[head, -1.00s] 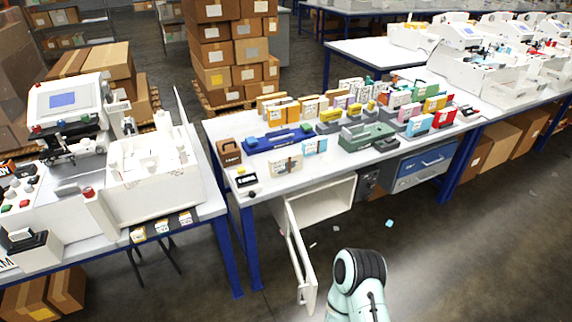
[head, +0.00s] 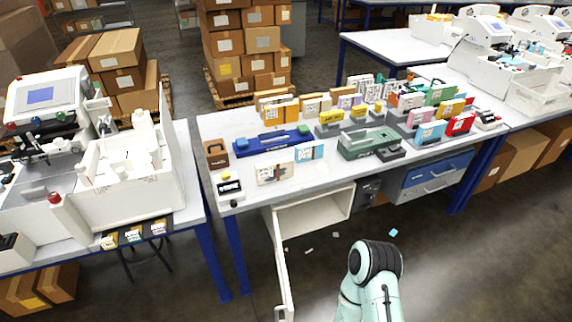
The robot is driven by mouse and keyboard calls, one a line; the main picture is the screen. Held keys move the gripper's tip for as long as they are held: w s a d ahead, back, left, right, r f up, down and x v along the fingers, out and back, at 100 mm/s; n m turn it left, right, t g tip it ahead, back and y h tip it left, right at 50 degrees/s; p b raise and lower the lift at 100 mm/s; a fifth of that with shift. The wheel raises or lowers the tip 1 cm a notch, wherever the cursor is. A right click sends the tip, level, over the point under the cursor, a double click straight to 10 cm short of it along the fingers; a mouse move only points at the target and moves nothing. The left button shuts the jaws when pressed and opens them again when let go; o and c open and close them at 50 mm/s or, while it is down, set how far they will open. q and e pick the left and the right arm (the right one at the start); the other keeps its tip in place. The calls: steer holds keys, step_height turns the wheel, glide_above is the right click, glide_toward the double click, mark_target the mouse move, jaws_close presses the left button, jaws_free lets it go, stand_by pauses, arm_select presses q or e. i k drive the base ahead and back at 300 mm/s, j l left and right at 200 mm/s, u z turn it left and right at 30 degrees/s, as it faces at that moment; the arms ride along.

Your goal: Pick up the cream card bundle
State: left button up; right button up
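A cream card bundle (head: 274,173) with dark marks on its face stands near the front left edge of the middle table. A light blue card bundle (head: 309,152) stands just right of it. Another cream-coloured bundle (head: 313,106) stands farther back among several card bundles; I cannot tell from the labels which one is meant. One pale green arm link of mine shows at the bottom right, below the table's front edge. Its gripper is out of the picture, and the other gripper is also out of view.
The middle table (head: 213,125) also holds a brown case (head: 215,153), a blue tool (head: 272,140) and a green tool (head: 368,143). An open cabinet door (head: 279,262) juts out below it. A white machine (head: 125,175) stands on the left table.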

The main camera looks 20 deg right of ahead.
mark_target(276, 169)
steer(key=i+l, duration=0.1)
steer(key=l, duration=0.35)
steer(key=i+l, duration=0.15)
steer(key=l, duration=0.3)
steer(key=i+l, duration=0.1)
steer(key=l, duration=0.4)
steer(key=i+l, duration=0.15)
steer(key=l, duration=0.3)
steer(key=i+l, duration=0.1)
steer(key=l, duration=0.35)
steer(key=i+l, duration=0.1)
steer(key=l, duration=0.35)
steer(key=i+l, duration=0.15)
steer(key=l, duration=0.3)
steer(key=l+u, duration=0.3)
steer(key=u, duration=0.15)
steer(key=l+u, duration=0.45)
steer(key=i+j, duration=0.05)
